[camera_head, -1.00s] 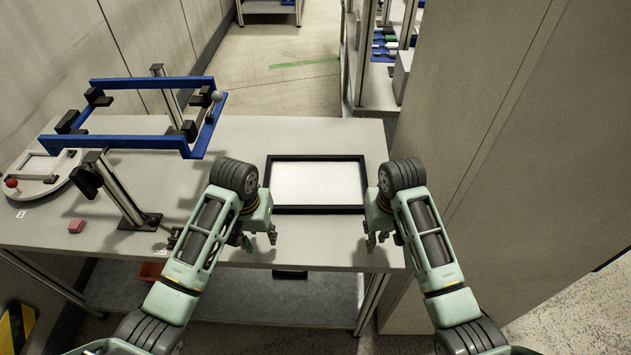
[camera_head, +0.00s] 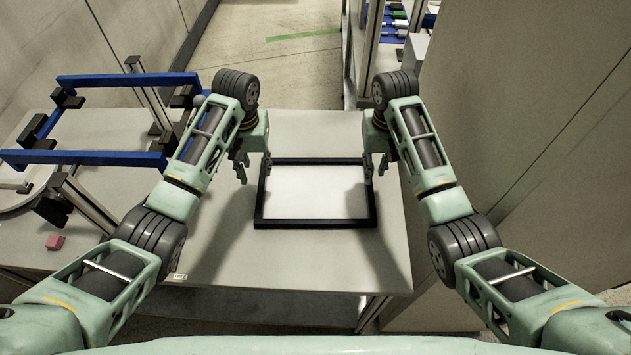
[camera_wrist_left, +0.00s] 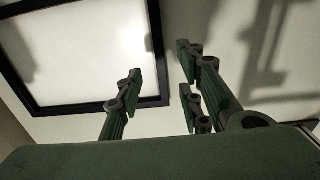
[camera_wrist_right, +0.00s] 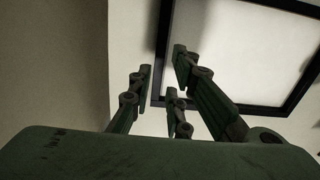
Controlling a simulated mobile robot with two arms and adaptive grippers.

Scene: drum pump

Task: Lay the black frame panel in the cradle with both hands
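The black frame panel (camera_head: 315,223), a black rim around a white face, lies flat on the table. The cradle (camera_head: 115,79), blue rails with black blocks on metal posts, stands at the left. My left gripper (camera_head: 254,166) is open at the panel's left side; in the left wrist view (camera_wrist_left: 157,80) the panel's side bar (camera_wrist_left: 156,45) shows between its fingers. My right gripper (camera_head: 376,164) is open at the panel's right side; in the right wrist view (camera_wrist_right: 156,85) a side bar (camera_wrist_right: 162,45) also shows between its fingers. Both are empty; their exact height above the rim is unclear.
A pink block (camera_head: 55,242) lies on the table (camera_head: 290,262) at the left. A round white plate (camera_head: 20,190) lies partly under the cradle. A tall grey wall panel (camera_head: 520,110) stands close on the right. The table in front of the panel is clear.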

